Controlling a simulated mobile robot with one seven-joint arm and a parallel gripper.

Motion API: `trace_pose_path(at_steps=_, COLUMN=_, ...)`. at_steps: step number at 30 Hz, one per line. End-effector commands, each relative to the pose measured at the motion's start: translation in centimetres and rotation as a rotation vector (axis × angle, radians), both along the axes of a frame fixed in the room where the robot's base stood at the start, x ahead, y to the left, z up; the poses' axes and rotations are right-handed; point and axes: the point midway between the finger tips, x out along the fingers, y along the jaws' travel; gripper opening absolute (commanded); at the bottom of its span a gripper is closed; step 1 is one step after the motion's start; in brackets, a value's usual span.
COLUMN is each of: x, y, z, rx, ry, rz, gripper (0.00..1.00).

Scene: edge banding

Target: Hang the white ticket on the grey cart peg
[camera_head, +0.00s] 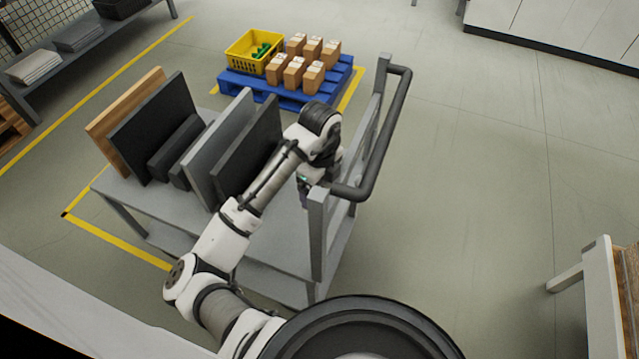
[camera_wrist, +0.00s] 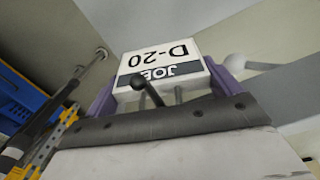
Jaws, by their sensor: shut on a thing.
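In the wrist view, the white ticket (camera_wrist: 133,64) is printed "D-20", with a dark "JOB" band, upside down in the picture. My gripper (camera_wrist: 163,76) has its purple fingers on the ticket's two sides and is shut on it. A dark ball-ended peg (camera_wrist: 143,80) shows in front of the ticket's lower edge; I cannot tell whether they touch. A pale ball-ended peg (camera_wrist: 236,63) is just right of the right finger. In the head view, my gripper (camera_head: 305,190) is beside the grey cart (camera_head: 285,235), near its handle end; the ticket is not discernible there.
Upright panels (camera_head: 155,115) fill the cart's left part. The cart's dark handle (camera_head: 387,130) rises close beside my wrist. A blue pallet (camera_head: 285,90) with a yellow crate (camera_head: 254,50) and boxes stands behind. A bench (camera_head: 605,300) is at right; the floor between is clear.

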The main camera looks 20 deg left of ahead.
Motion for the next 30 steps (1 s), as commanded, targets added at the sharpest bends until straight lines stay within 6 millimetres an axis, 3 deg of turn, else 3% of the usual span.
trace_pose_path(at_steps=3, x=-0.1, y=-0.3, z=-0.4, rx=-0.002, ry=0.009, rz=-0.005, gripper=0.69)
trace_pose_path(at_steps=4, x=-0.1, y=-0.3, z=-0.4, rx=-0.002, ry=0.009, rz=-0.005, gripper=0.91)
trace_pose_path(at_steps=6, x=-0.1, y=-0.3, z=-0.4, rx=-0.002, ry=0.009, rz=-0.006, gripper=1.0)
trace_pose_path(at_steps=17, x=-0.1, y=-0.2, z=0.4, rx=-0.001, ry=0.008, rz=-0.006, gripper=1.0)
trace_pose_path(at_steps=30, x=0.0, y=0.0, z=9.2, rx=0.006, ry=-0.001, rz=-0.002, gripper=1.0)
